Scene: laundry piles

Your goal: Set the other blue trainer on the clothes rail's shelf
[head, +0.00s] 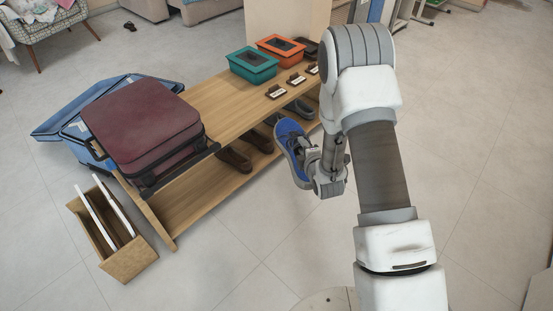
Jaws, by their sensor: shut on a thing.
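A blue trainer (290,139) with a pale sole hangs steeply tilted at my gripper (311,160), in front of the wooden bench's right part. My gripper is shut on it; the fingertips are small and partly hidden by the shoe and my wrist. The trainer is held clear of the floor. No second blue trainer can be made out. Pale metal uprights (399,16) at the top edge may belong to the clothes rail, but they are cut off and I cannot tell its shelf.
The wooden bench (226,109) carries a maroon suitcase (144,118), a teal box (252,65) and an orange box (281,47). Dark shoes (234,158) stand on its lower shelf. A blue open case (75,125) and a wooden holder (128,262) flank it. Floor in front is clear.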

